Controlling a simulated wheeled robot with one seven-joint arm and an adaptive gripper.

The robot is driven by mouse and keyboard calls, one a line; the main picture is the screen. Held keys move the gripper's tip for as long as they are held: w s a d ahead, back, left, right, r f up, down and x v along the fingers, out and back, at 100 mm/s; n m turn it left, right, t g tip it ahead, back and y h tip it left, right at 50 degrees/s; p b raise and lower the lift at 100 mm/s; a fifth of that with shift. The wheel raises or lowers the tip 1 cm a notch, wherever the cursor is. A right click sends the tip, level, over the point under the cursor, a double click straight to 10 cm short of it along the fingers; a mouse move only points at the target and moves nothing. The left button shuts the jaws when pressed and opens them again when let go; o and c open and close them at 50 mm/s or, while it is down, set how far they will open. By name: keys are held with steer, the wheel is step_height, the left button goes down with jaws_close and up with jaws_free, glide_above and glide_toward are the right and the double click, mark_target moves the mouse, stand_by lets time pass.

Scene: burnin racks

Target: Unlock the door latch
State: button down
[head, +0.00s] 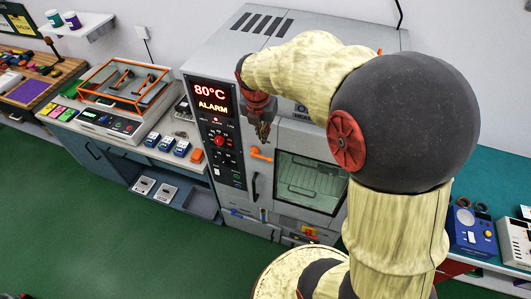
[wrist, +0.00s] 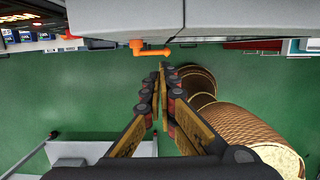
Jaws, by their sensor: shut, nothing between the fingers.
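The door latch (head: 260,154) is a small orange lever on the front of the grey oven, left of the door window (head: 311,182). In the wrist view the orange latch (wrist: 150,49) sticks out from the grey oven front (wrist: 190,18), just beyond my fingertips and slightly to the left. My gripper (head: 263,138) is in front of the oven, pointing down, close above the latch in the head view. It is shut and empty; the fingertips (wrist: 161,70) meet in the wrist view. A small gap shows between them and the latch.
A control panel (head: 214,133) left of the door reads 80°C and ALARM. A black door handle (head: 254,187) hangs below the latch. A bench with a scale (head: 104,121) and several blue devices stands left; another bench (head: 495,190) stands right. Green floor in front is clear.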

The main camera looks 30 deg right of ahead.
mark_target(268, 159)
steer(key=f, duration=0.4)
steer(key=w+d+f, duration=0.1)
steer(key=f, duration=0.4)
steer(key=d+f+p, duration=0.1)
steer(key=f, duration=0.3)
steer(key=shift+w+d+f, duration=0.1)
steer(key=shift+w+f, duration=0.2)
steer(key=shift+f, duration=0.05)
steer(key=shift+s+d+f+p, duration=0.15)
steer(key=shift+s+f+p, duration=0.1)
steer(key=shift+f, duration=0.15)
steer(key=shift+s+d+f+p, duration=0.1)
steer(key=shift+f+p, duration=0.15)
steer(key=shift+f, duration=0.6)
steer(key=shift+r, duration=0.1)
